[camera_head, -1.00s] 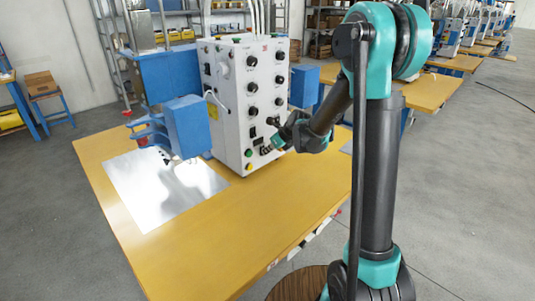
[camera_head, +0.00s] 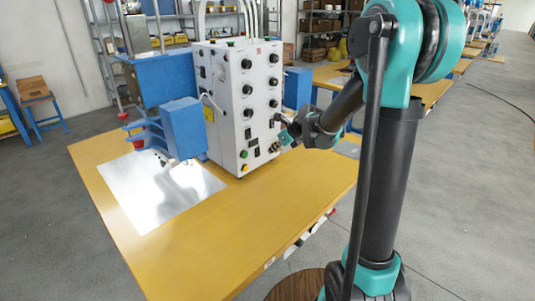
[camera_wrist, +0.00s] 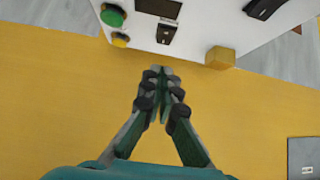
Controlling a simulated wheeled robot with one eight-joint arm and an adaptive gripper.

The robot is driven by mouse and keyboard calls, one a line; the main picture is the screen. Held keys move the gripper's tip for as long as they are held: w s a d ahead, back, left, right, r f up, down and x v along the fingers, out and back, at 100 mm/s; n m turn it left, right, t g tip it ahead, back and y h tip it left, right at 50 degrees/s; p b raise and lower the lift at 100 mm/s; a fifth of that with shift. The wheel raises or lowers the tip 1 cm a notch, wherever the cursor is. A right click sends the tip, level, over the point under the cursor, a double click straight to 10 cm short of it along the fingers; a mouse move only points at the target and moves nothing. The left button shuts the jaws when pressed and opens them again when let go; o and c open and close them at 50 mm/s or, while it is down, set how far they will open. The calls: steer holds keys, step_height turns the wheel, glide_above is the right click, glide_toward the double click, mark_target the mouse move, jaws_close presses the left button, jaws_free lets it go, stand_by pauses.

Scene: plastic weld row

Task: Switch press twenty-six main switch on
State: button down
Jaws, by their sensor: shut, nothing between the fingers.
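The white press control box (camera_head: 226,133) stands on the table, with black knobs and switches on its front. Low on the front are a green button (camera_head: 243,154), a yellow button (camera_head: 244,168) and a small black switch (camera_head: 256,152). In the wrist view the green button (camera_wrist: 113,15), the yellow button (camera_wrist: 120,40) and a black switch (camera_wrist: 166,33) show at the top. I cannot read which switch is the main one, or its position. My gripper (camera_wrist: 160,72) is shut and empty, its tips just below the panel's lower edge in that picture. In the head view the gripper (camera_head: 279,142) is beside the box's right edge.
The yellow table top (camera_head: 200,245) has bare room in front of the box. A shiny metal sheet (camera_head: 150,205) lies at left, below the blue press head (camera_head: 184,128). A small yellow block (camera_wrist: 220,57) is by the panel edge. A grey plate (camera_wrist: 303,157) lies at right.

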steer(key=v, duration=0.6)
stand_by(0.3)
